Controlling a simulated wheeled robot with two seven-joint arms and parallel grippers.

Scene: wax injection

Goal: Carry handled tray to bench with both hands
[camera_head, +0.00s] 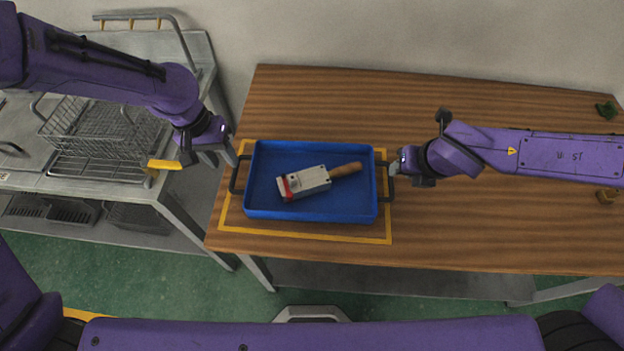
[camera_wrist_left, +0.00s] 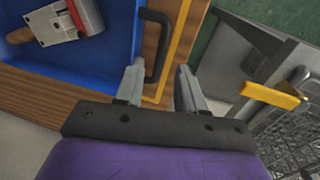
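The blue handled tray (camera_head: 310,211) rests on the wooden bench (camera_head: 470,225), inside a yellow outline. A grey tool with a wooden handle (camera_head: 308,182) lies in the tray. The tray's left dark handle (camera_head: 236,176) shows in the left wrist view (camera_wrist_left: 160,48). My left gripper (camera_head: 230,153) is beside that handle; in the left wrist view its fingers (camera_wrist_left: 158,88) are apart, with the handle's near end between or just beyond the tips. My right gripper (camera_head: 394,168) is at the tray's right handle (camera_head: 389,184); its fingers are too small to tell whether they grip it.
A grey metal table (camera_head: 180,205) with a wire rack (camera_head: 105,130) stands at the left, with a gap before the bench. A yellow part (camera_head: 164,164) sticks out at its edge.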

